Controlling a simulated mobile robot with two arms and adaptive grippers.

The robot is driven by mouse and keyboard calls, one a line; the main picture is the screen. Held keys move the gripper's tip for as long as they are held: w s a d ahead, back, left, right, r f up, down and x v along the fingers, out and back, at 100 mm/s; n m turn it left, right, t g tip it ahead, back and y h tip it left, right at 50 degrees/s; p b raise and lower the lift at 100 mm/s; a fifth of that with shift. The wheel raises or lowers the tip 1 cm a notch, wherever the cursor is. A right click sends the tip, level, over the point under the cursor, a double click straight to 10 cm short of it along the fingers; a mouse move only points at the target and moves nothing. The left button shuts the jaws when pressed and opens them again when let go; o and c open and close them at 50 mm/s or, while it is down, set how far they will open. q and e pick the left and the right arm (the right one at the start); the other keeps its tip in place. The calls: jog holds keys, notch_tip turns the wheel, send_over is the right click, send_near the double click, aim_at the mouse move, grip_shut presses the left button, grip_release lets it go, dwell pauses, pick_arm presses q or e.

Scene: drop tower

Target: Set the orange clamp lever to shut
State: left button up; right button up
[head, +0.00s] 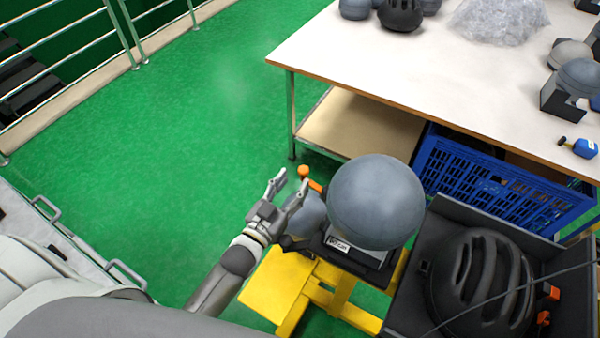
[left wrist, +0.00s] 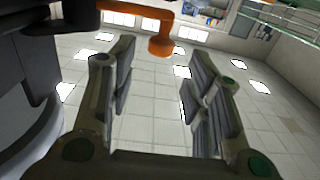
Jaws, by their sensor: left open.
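The orange clamp lever (head: 315,186) shows in the head view as a short orange arm with a round knob (head: 303,172), just left of a large grey ball-shaped headform (head: 377,202). In the left wrist view the lever's orange arm (left wrist: 138,11) comes in from the top left, and its knob (left wrist: 160,46) hangs down between the lines of my fingers. My left gripper (head: 289,186) is open and empty, its fingertips close to the knob. I cannot tell whether they touch it. My right gripper is not in view.
The headform sits on a black base over a yellow frame (head: 275,287). A black tray (head: 452,209) holding a dark helmet (head: 481,283) stands right of it. A white table (head: 420,70) and a blue crate (head: 492,182) lie beyond. The green floor (head: 185,120) at left is clear.

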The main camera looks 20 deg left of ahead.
pick_arm(q)
jog(key=s, duration=0.3)
jog(key=s+a, duration=0.1)
jog(key=s, duration=0.1)
jog(key=shift+s, duration=0.35)
jog(key=shift+c, duration=0.2)
